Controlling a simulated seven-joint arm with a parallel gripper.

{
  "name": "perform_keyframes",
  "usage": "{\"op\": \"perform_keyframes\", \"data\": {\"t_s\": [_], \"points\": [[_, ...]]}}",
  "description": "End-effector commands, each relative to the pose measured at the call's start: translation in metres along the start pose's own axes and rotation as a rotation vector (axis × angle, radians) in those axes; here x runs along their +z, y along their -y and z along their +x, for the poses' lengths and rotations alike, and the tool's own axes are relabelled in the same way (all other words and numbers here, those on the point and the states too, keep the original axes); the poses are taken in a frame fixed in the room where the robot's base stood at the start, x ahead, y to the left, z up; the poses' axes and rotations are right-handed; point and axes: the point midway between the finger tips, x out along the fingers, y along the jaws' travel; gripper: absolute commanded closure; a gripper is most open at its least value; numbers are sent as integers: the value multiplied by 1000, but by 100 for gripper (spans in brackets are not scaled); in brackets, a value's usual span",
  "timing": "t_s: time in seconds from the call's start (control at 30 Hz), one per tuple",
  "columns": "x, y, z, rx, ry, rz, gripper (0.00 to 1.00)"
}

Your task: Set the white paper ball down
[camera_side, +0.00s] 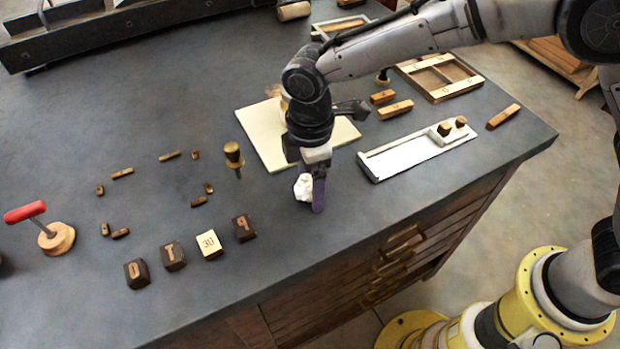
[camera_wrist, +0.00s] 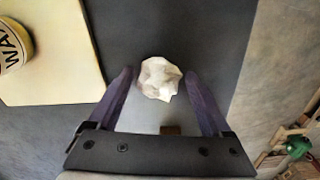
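The white paper ball (camera_side: 303,187) is a small crumpled lump at the fingertips of my gripper (camera_side: 311,192), low over the front part of the dark bench top. In the wrist view the ball (camera_wrist: 160,79) sits between the two purple fingertips of my gripper (camera_wrist: 159,76), which close in on it from both sides. The gripper looks shut on the ball. In the side view one finger shows to the right of the ball and the other is hidden. Whether the ball touches the bench cannot be told.
A cream board (camera_side: 262,132) lies behind the gripper, with a tin (camera_wrist: 14,44) on it. Type blocks (camera_side: 209,244) stand at the front left, and a brass-topped tool (camera_side: 233,156) stands left. A pale composing tray (camera_side: 405,155) lies right. Bare bench surrounds the ball; the front edge is near.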

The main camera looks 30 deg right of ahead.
Motion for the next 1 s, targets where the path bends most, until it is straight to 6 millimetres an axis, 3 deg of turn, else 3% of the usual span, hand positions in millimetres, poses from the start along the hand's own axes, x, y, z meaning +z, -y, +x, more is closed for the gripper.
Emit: {"op": "perform_keyframes", "data": {"t_s": [0.47, 1.0], "points": [[0, 0, -4, 2, -2, 0, 6], [-1, -5, -110, 3, -3, 0, 6]]}}
